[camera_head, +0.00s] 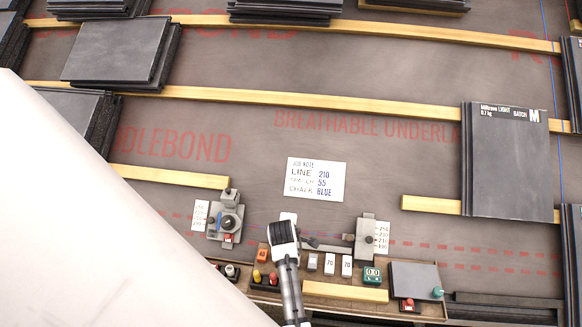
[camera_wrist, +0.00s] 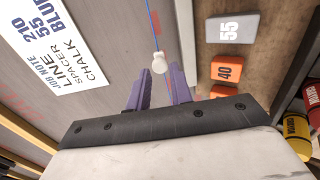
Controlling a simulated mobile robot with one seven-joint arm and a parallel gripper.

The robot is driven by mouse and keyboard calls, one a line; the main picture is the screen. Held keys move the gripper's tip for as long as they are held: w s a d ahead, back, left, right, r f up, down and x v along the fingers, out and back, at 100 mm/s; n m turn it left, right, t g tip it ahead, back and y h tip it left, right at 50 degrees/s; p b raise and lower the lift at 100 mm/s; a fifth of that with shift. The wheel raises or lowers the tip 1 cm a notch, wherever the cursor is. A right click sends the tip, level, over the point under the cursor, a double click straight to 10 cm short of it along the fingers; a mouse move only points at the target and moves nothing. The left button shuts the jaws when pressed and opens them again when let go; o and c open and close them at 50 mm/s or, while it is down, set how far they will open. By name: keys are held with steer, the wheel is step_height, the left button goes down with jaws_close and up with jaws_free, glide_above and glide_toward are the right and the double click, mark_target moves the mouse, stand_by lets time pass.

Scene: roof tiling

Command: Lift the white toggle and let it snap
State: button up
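The white toggle (camera_wrist: 158,62) is a small rounded knob on a thin blue string in the wrist view. The string runs up from it to the top edge. My gripper (camera_wrist: 161,80) has two purple fingers standing apart, and the toggle shows just past their tips, roughly between them. I cannot tell how far below the tips it lies, and nothing appears clamped. In the head view my gripper (camera_head: 284,235) is over the near part of the roof, between two grey slider devices, the left (camera_head: 229,222) and the right (camera_head: 366,238). The toggle cannot be made out there.
A job note (camera_head: 316,179) lies beyond my gripper; it reads line 210, spacer 55, chalk blue. A tray (camera_head: 330,303) in front holds number blocks and chalk bottles. An orange 40 block (camera_wrist: 229,72) and grey 55 block (camera_wrist: 232,27) lie right of the fingers. Slates (camera_head: 508,160) rest on battens.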

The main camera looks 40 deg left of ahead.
steer(key=o, duration=0.5)
steer(key=p+v, duration=0.6)
stand_by(0.4)
stand_by(0.6)
